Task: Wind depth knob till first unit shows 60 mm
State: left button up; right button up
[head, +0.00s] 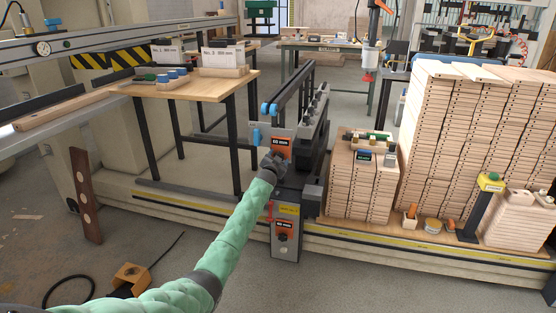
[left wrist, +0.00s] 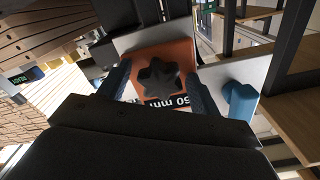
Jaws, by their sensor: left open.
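The upper boring unit (head: 262,135) carries an orange plate whose readout (head: 282,142) appears to read 60 mm. In the left wrist view, its black star-shaped depth knob (left wrist: 158,80) sits on the orange plate (left wrist: 170,55). A dark readout strip (left wrist: 167,102) beside the knob shows "60 mm", partly covered. My left gripper (head: 274,160) is at the front of this unit and hides the knob in the head view. In the left wrist view, the open fingers of my left gripper (left wrist: 160,88) stand on either side of the knob; contact cannot be told. My right gripper is not in view.
A lower unit (head: 285,240) has its own orange readout and black knob. A wooden table (head: 190,88) stands to the left. A yellow-marked rail (head: 400,244) runs along the floor.

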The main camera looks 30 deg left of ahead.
pick_arm(q)
jog(key=p+v, duration=0.5)
jog(key=v, duration=0.2)
dwell(0.6)
